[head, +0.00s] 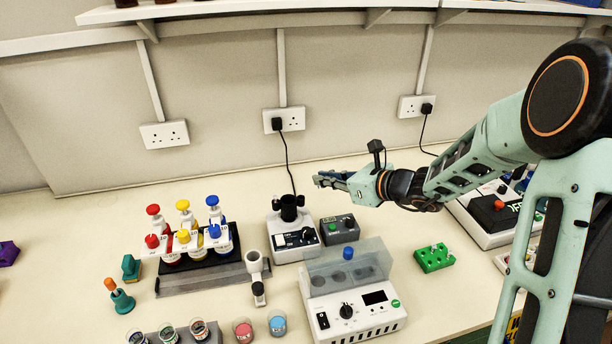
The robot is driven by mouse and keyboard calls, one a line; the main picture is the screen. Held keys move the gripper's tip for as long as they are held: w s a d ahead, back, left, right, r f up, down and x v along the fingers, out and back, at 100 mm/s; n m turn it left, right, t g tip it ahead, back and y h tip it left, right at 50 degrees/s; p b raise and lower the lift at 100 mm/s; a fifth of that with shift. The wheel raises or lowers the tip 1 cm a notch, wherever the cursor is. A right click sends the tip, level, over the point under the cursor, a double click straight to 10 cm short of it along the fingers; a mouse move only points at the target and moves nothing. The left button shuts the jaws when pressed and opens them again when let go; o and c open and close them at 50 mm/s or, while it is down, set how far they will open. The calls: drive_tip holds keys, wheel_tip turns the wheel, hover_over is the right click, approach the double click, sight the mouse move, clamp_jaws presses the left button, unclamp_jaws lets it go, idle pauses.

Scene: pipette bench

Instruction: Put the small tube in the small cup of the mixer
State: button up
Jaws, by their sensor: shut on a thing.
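The mixer (281,243) is a small white and grey machine with a dark front panel, standing near the back wall. A black cup head (288,213) sits on its top, with smaller black cups at its sides; which one is the small cup is hard to tell. My gripper (322,180) reaches in from the right, lying nearly level, above and to the right of the cup head and apart from it. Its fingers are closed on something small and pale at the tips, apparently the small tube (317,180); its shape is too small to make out.
A dark grey box (339,229) stands right beside the mixer. A white heater block with a clear lid (372,315) is in front. A cable runs up behind the mixer.

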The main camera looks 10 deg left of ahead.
drive_tip(key=a, duration=0.2)
drive_tip(key=a+r, duration=0.1)
drive_tip(key=a, duration=0.1)
drive_tip(key=shift+a+r, duration=0.1)
drive_tip(key=shift+a, duration=0.25)
wheel_tip(320, 180, down, 6)
drive_tip(key=b, duration=0.4)
drive_tip(key=shift+b, duration=0.35)
drive_tip(key=shift+f+b, duration=0.55)
drive_tip(key=o, duration=0.7)
drive_tip(key=shift+o, duration=0.2)
drive_tip(key=shift+d, duration=0.15)
drive_tip(key=v, duration=1.2)
drive_tip(key=shift+w, duration=0.1)
